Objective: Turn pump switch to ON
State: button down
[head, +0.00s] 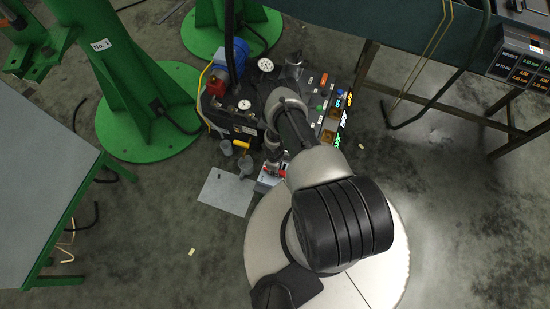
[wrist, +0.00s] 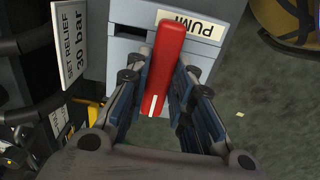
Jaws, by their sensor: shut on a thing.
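The red pump switch handle (wrist: 165,62) is a long lever on a grey switch box (wrist: 124,48) in the wrist view. A pale plate lettered "PUMP" (wrist: 190,26) sits beside its upper end and reads upside down. A white stripe marks the lever's lower end. My gripper (wrist: 164,88) has one blue-padded finger on each side of the lever and is shut on it. In the head view my gripper (head: 272,152) reaches down to the switch box (head: 267,181), where only a bit of red shows; my arm hides much around it.
The head view shows gauges (head: 266,65), a panel with coloured buttons (head: 322,100), green stands (head: 140,110) and a flat grey plate (head: 226,194) on the floor.

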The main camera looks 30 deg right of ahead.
jog(key=c, duration=1.4)
grip_release()
